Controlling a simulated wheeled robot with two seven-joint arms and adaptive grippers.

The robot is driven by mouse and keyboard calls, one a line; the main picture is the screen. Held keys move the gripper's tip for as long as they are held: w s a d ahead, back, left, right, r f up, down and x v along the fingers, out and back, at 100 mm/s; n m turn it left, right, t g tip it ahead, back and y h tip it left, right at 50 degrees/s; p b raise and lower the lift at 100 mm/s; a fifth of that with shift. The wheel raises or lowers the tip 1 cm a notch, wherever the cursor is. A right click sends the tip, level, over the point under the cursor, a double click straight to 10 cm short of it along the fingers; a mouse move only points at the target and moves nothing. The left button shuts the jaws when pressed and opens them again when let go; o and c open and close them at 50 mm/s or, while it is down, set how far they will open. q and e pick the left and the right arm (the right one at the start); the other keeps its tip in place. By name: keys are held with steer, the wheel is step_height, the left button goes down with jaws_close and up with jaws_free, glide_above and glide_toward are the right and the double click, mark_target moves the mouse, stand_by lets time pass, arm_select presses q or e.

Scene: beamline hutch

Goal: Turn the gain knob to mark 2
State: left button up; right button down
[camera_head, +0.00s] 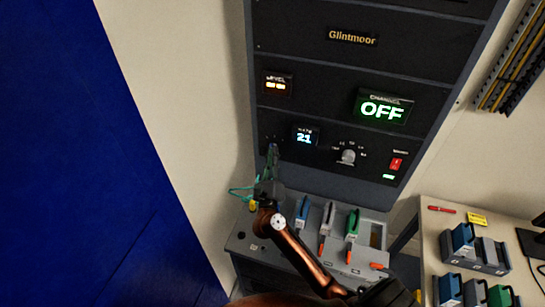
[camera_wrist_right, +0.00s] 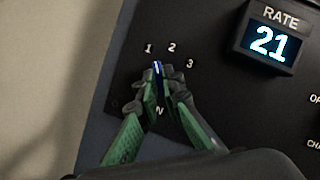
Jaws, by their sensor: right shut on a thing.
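The gain knob (camera_wrist_right: 158,69) is a small dark blue knob with a white pointer line, on the black panel. Marks 1, 2 and 3 stand around its top. The pointer line points up, seemingly between marks 1 and 2. My right gripper (camera_wrist_right: 160,84) is shut on the knob, with one green-grey finger on each side; the fingers hide most of the knob and part of the label below. In the head view the right gripper (camera_head: 271,153) reaches the panel's lower left, and the knob is hidden there. My left gripper is not in view.
The RATE display (camera_head: 304,137) reads 21. Right of it are a grey selector knob (camera_head: 348,157) and a red switch (camera_head: 396,163). The CHANNEL display (camera_head: 382,109) reads OFF. Below stands a grey shelf with coloured-handled modules (camera_head: 353,224); a side table (camera_head: 432,237) is at right.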

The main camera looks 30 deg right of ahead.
arm_select(q)
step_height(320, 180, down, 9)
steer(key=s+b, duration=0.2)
steer(key=b, duration=0.6)
arm_select(e)
steer(key=shift+w+a+f+m+g+h, duration=0.1)
steer(key=shift+m+g+h, duration=0.5)
steer(key=shift+m, duration=1.05)
steer(key=shift+w+r+m+g+h, duration=0.1)
steer(key=shift+m+g+h, duration=0.25)
steer(key=shift+m+h, duration=0.9)
steer(key=shift+a+f+m+g+h, duration=0.1)
steer(key=shift+m+g+h, duration=0.3)
steer(key=shift+m, duration=1.6)
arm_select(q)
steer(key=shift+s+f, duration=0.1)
arm_select(e)
steer(key=c, duration=2.1)
jaws_free()
step_height(320, 180, up, 10)
steer(key=shift+r, duration=0.1)
